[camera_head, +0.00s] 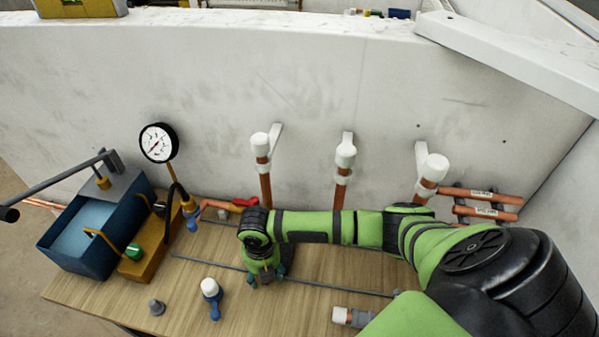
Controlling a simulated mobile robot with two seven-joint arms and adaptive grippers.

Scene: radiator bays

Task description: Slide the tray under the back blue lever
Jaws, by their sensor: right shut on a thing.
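The back blue lever (192,219) is on a valve at the left rear of the wooden bench, beside the pump. A second blue lever (215,309), under a white cap (208,287), is nearer the front. My right gripper (265,279) points down at the bench, to the right of both levers. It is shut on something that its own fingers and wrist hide. I cannot make out a tray; it may be hidden under the gripper. My left gripper is not in view.
A blue test pump (88,249) with a gauge (158,143) stands at left. A red lever (245,202) sits behind my wrist. Copper pipes with white caps (345,152) rise along the wall. A thin grey rail (330,286) crosses the bench.

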